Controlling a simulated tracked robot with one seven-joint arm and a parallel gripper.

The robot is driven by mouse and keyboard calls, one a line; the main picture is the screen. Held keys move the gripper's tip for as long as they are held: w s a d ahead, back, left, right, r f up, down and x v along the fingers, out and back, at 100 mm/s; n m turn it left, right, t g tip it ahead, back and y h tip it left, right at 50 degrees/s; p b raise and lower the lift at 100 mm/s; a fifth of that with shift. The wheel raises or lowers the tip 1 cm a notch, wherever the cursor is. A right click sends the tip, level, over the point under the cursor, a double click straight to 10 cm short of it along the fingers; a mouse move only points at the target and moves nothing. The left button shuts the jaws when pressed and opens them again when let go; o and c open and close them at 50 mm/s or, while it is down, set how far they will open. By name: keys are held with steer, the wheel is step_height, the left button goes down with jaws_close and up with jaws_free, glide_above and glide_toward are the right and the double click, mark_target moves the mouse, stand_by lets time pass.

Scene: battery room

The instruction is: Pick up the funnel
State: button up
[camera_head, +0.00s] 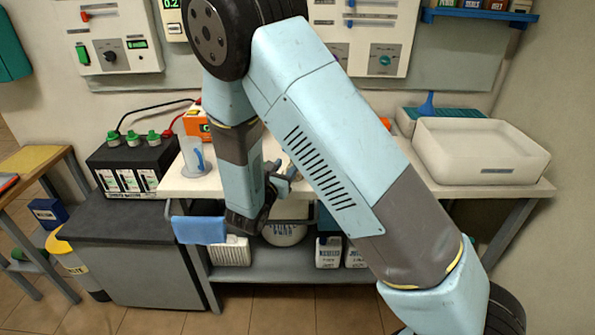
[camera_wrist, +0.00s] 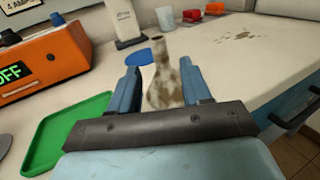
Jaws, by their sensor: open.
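A blue funnel (camera_head: 427,105), spout up, stands on a teal surface behind the white basin at the back right in the head view. My gripper (camera_head: 283,174) is near the middle of the worktop's front edge, well left of that funnel and partly hidden by my arm. In the wrist view my gripper (camera_wrist: 163,76) is open, with its two blue fingers apart. A whitish, brown-stained flask-like thing (camera_wrist: 163,88) with a narrow upright neck shows between the fingers. I cannot tell whether the fingers touch it. The blue funnel is not recognisable in the wrist view.
The white basin (camera_head: 480,152) fills the worktop's right end. A black battery (camera_head: 131,166) and a clear jug (camera_head: 194,157) are at the left. The wrist view shows an orange charger (camera_wrist: 40,62), a green tray (camera_wrist: 62,134), a blue disc (camera_wrist: 139,57) and a white cup (camera_wrist: 165,18).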

steer(key=shift+x, duration=2.65)
steer(key=shift+s+d, duration=0.1)
jaws_close()
